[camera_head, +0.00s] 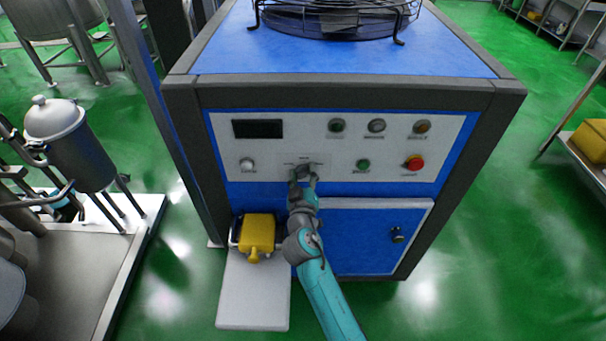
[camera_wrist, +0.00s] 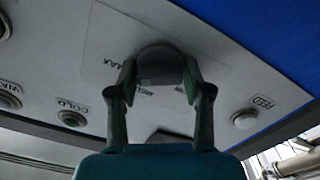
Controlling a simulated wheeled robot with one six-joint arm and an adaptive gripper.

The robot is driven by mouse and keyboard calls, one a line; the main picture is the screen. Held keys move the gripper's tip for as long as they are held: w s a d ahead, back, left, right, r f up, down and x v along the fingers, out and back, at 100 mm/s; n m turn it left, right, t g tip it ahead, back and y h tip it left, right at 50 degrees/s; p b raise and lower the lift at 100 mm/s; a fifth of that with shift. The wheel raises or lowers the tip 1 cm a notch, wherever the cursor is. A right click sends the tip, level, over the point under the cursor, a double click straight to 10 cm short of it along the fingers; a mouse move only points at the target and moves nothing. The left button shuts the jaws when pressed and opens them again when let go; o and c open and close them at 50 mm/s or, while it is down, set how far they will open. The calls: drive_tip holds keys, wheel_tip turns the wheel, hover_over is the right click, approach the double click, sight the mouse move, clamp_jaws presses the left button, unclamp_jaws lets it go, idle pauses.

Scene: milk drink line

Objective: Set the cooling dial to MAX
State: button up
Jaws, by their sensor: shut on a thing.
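The cooling dial (camera_wrist: 160,62) is a dark round-topped knob on the white control panel (camera_head: 290,128) of the blue cabinet. My gripper (camera_head: 303,177) reaches up to it from below in the head view and covers much of it. In the wrist view my gripper (camera_wrist: 160,80) has one finger on each side of the knob, shut on it. A MAX label (camera_wrist: 128,52) is printed on the plate beside the knob, to its left in the wrist view. Which mark the dial points to cannot be told.
A red button (camera_head: 414,162), a green button (camera_head: 363,164) and a dark display (camera_head: 257,128) share the panel. A yellow box (camera_head: 257,232) sits below left of the panel, near my arm. A blue door (camera_head: 365,235) is below right. Green floor lies open at right.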

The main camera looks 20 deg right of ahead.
drive_tip(key=shift+f, duration=0.15)
drive_tip(key=o, duration=1)
drive_tip(key=v, duration=1.2)
